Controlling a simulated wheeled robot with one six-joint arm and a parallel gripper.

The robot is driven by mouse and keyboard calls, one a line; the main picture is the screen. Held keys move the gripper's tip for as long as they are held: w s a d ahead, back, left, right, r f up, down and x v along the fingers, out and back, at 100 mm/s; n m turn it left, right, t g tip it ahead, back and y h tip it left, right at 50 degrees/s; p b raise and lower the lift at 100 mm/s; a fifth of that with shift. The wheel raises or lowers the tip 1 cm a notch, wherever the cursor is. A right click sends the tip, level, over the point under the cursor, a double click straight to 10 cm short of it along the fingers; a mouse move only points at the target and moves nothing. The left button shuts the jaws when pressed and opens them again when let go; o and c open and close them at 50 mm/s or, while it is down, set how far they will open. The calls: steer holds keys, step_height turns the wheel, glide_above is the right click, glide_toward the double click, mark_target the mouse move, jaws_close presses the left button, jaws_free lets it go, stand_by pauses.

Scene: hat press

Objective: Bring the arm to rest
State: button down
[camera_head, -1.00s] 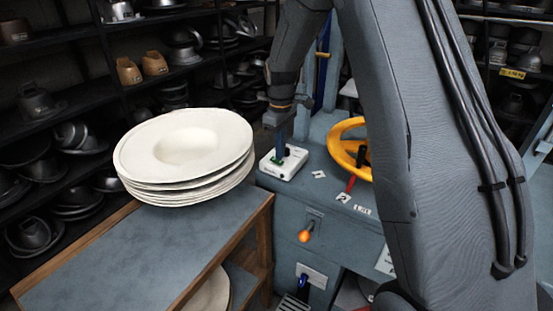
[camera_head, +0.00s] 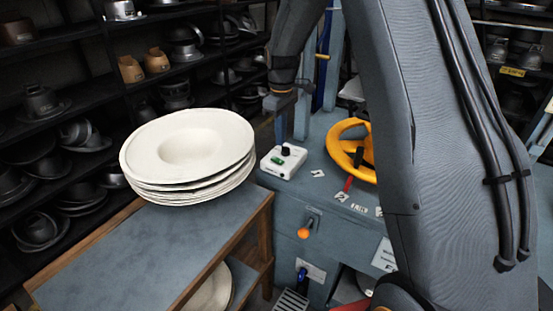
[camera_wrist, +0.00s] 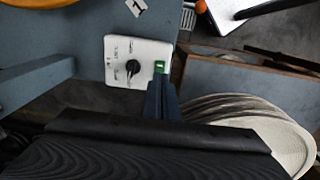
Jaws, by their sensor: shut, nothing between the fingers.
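My gripper (camera_head: 281,130) is shut and empty. In the head view its fingers point down just above the white control box (camera_head: 283,161), which sits on the blue-grey press bench. The box has a black knob and a green button. In the wrist view my gripper (camera_wrist: 162,95) shows as dark fingers at the lower middle, with the box (camera_wrist: 137,62) just beyond. The green button (camera_wrist: 159,67) shows beside the fingertips. I cannot tell the exact gap, but the fingertips look clear of the box in the head view.
A stack of white hat blanks (camera_head: 190,155) rests on the wooden-framed table (camera_head: 130,255) to the left. Dark shelves (camera_head: 75,100) with metal hat forms stand behind.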

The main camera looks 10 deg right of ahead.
steer(key=s+r+m+t, duration=0.1)
steer(key=s+m, duration=0.8)
steer(key=s, duration=2)
steer(key=shift+r+b, duration=0.2)
steer(key=shift+b, duration=0.2)
